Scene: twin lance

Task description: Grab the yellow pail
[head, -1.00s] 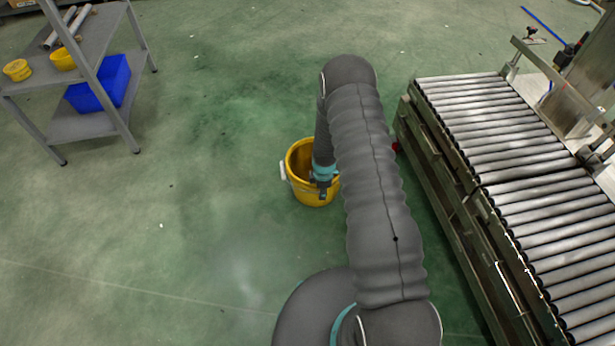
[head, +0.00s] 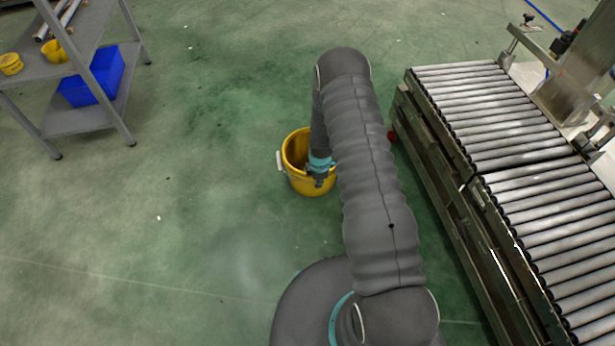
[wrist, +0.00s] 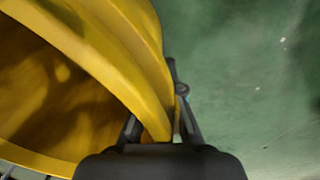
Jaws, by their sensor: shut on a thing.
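The yellow pail (head: 311,185) is upright beneath the end of my arm in the head view, with its open top showing and a pale piece on its left side. In the wrist view the pail's wall and rim (wrist: 110,50) fill the upper left, and its inside shows darker yellow. My gripper (head: 319,181) is at the pail's near rim in the head view. In the wrist view my gripper (wrist: 158,128) is shut on the rim, one finger on each side of the wall. My arm hides the pail's right edge in the head view.
A roller conveyor (head: 500,125) stands to the right of my arm. A grey shelf (head: 85,120) at the upper left holds a blue bin (head: 95,78) and small yellow containers (head: 53,50). Green floor (head: 180,200) is open between the shelf and the pail.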

